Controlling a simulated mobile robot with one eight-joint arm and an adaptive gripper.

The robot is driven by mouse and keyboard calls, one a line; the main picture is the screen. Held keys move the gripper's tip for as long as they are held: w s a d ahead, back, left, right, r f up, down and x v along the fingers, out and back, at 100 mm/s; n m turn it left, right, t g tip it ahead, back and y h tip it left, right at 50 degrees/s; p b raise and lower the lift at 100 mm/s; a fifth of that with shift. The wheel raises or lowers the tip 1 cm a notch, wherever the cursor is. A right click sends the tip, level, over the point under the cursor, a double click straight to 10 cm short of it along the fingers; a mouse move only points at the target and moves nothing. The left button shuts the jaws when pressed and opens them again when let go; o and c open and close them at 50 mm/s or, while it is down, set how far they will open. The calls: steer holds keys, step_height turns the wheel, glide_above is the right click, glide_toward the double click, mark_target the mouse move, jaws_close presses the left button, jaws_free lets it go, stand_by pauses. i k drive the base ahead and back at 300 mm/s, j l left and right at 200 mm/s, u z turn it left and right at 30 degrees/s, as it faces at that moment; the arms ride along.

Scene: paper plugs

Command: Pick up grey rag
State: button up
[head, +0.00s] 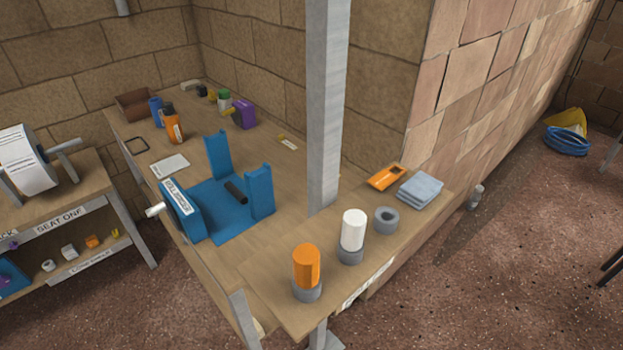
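The grey rag (420,190) looks like a folded, blue-grey stack of cloth. It lies flat near the far right end of the wooden bench's front section (285,275). An orange flat item (386,177) lies just to its left, and a grey ring (386,220) sits in front of it on the left. Nothing covers the rag. My gripper does not show in the head view.
A white cylinder (353,230) and an orange cylinder (306,265) stand in grey bases along the bench. A grey post (325,110) rises behind them. A blue fixture (222,205) stands on the left part. Open floor (500,270) lies to the right.

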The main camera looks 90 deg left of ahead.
mark_target(418, 192)
steer(key=j+u, duration=0.1)
steer(key=u, duration=2.25)
steer(key=i+l+u, duration=0.1)
steer(key=i, duration=0.45)
steer(key=i+l+u, duration=0.1)
steer(key=i, duration=0.4)
steer(key=l, duration=0.1)
